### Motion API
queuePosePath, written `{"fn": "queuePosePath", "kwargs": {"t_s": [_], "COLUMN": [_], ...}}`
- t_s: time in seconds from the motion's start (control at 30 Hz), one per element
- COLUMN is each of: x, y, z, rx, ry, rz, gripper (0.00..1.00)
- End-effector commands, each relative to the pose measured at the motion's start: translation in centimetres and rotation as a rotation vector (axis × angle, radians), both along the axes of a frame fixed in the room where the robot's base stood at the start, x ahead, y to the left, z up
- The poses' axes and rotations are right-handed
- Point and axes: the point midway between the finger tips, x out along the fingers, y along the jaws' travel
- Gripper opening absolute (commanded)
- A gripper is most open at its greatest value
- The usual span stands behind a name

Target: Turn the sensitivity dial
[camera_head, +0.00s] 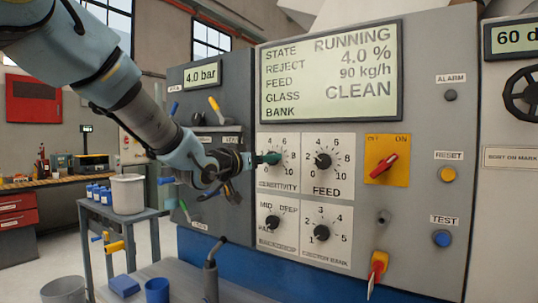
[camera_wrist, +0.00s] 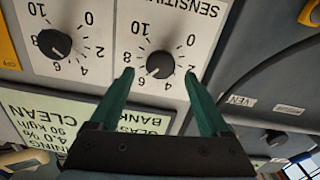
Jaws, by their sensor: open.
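The sensitivity dial (camera_wrist: 160,64) is a round black knob on a white scale plate. It shows upside down in the wrist view; its pointer is too small to read surely. My gripper (camera_wrist: 159,74) is open, with its two green fingertips on either side of the knob in that view. Contact with the knob cannot be told.
The feed dial (camera_head: 322,161) is right of the sensitivity plate, and the ejection bank dial (camera_head: 321,232) is below it. A red switch (camera_head: 384,165) on a yellow plate is further right. The display (camera_head: 331,72) above reads RUNNING, 4.0 %, 90 kg/h, CLEAN. Levers (camera_head: 216,110) stand left.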

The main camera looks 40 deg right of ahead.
Motion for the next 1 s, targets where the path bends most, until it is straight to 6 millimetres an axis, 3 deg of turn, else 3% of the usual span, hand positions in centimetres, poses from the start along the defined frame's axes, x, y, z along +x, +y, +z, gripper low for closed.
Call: {"fn": "queuePosePath", "kwargs": {"t_s": [0.2,0.6,1.0], "x": [0.6,0.9,0.9], "y": [-2.6,-3.2,-3.1], "z": [0.1,0.0,0.0], "rx": [0.000,0.000,0.000], "ry": [0.001,0.000,0.000], "rz": [-0.001,0.002,0.001], "gripper": [0.80,0.79,0.34]}}
